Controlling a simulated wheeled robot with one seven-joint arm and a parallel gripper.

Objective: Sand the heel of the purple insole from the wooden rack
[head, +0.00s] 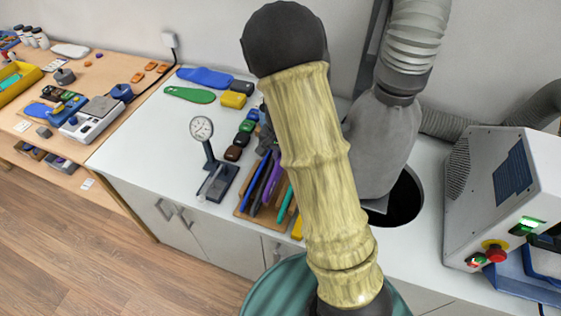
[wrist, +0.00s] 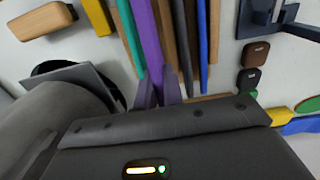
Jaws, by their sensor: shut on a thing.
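The purple insole (head: 272,178) stands on edge in the wooden rack (head: 244,208), between other upright coloured insoles. In the wrist view the purple insole (wrist: 147,32) runs down between the rack's slats (wrist: 168,30) to my gripper (wrist: 158,92). My gripper's fingers are shut on its near end, and the insole is still among the slats. I cannot tell whether it is lifted at all. The heel's edge is not clear in either view.
A teal insole (wrist: 130,38) and a blue one (wrist: 202,40) stand close on either side. A dial gauge (head: 203,135) stands left of the rack. A grey hood (head: 380,140) with a dark round opening and a machine (head: 500,190) with a red button are to the right.

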